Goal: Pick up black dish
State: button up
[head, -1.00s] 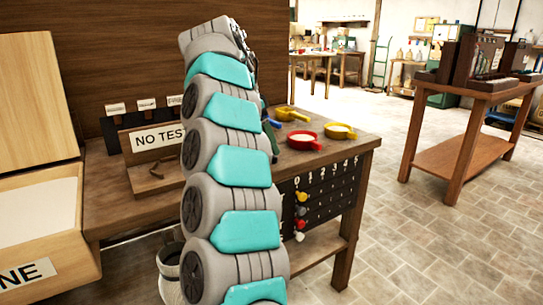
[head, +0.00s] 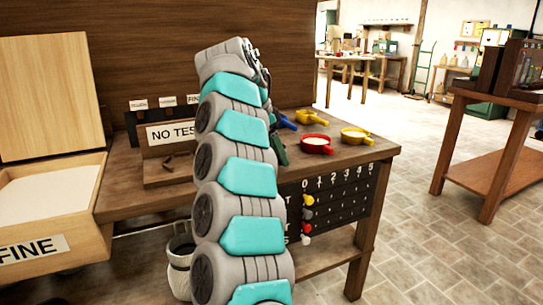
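I cannot make out a black dish in the head view. Several coloured scoop-like dishes stand on the wooden table: a red one (head: 316,144), a yellow one (head: 356,137) and another yellow one (head: 309,117) behind them. A blue one (head: 287,123) and a green one (head: 279,150) are partly covered by my arm. My arm rises in front of the table and bends away at the top. My gripper is hidden behind it, so its fingers and anything in them do not show.
A wooden bin marked FINE (head: 40,247) with its lid raised stands at left. A NO TEST sign (head: 171,132) is on the table (head: 128,200). A numbered black board (head: 335,200) hangs at its front. A second table (head: 495,180) stands at right; the floor between is clear.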

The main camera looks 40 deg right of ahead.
grip_shut()
dwell(0.3)
jog(key=shift+r, duration=0.15)
dwell(0.3)
